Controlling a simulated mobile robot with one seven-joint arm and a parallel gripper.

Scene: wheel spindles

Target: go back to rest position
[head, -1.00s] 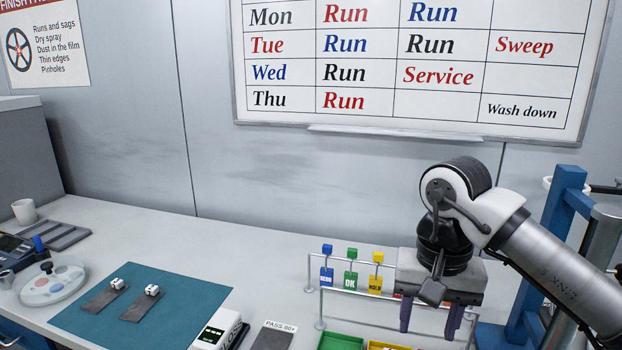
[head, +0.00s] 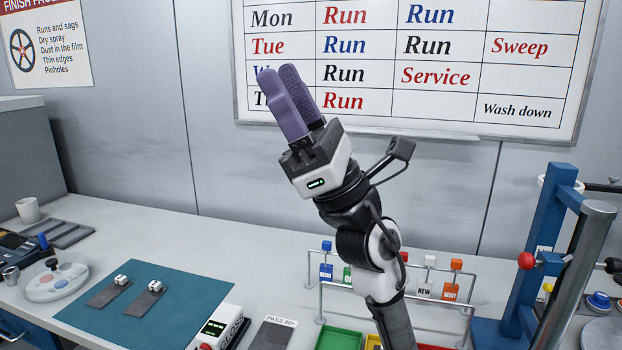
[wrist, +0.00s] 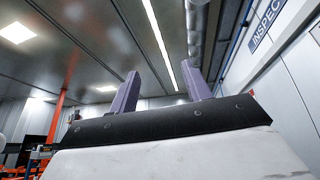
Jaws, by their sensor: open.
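My gripper (head: 290,100) is raised high above the bench, its purple fingers pointing up in front of the whiteboard. In the wrist view its two fingers (wrist: 160,93) stand apart with nothing between them, against the ceiling. The gripper is open and empty, and it touches nothing.
Below are a teal mat (head: 200,295) with two dark strips, a gloss meter (head: 215,328), and a rail of coloured tags (head: 425,290), partly hidden by my arm. A blue press-like frame (head: 550,230) stands at the right. A whiteboard (head: 450,120) hangs behind. The air around the gripper is clear.

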